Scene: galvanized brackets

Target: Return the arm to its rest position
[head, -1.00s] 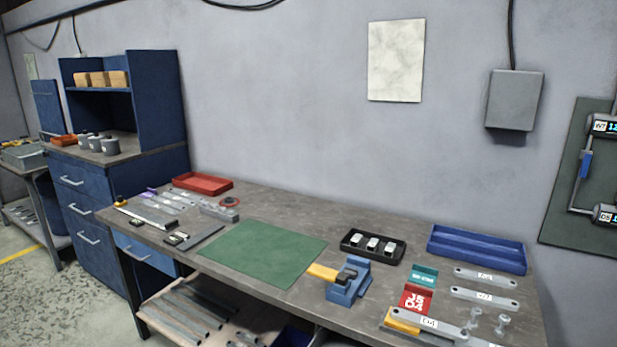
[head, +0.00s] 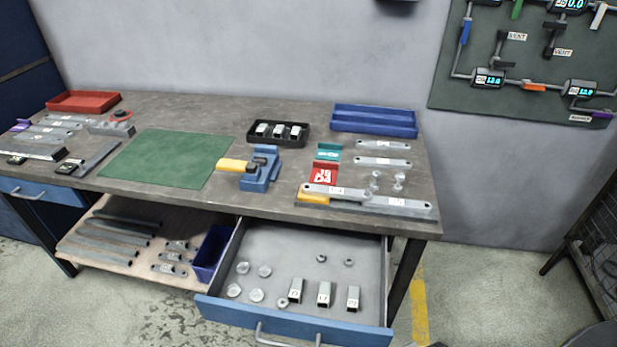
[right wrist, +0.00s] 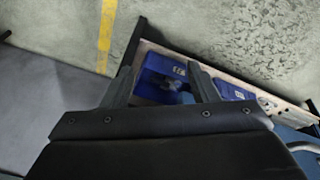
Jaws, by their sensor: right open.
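My right gripper (right wrist: 162,78) shows in the right wrist view. Its two dark fingers stand apart, with nothing held between them. Beyond the fingers are a blue bin (right wrist: 158,62), a pale wooden shelf edge and the floor. Neither gripper shows in the head view, so where the right gripper is relative to the bench top cannot be told there. My left gripper is in no view.
The workbench (head: 225,112) holds a green mat (head: 168,158), a blue vise (head: 262,170), a black tray (head: 278,143) and a blue tray (head: 374,128). An open drawer (head: 270,240) with several parts juts out below. Floor shows at right.

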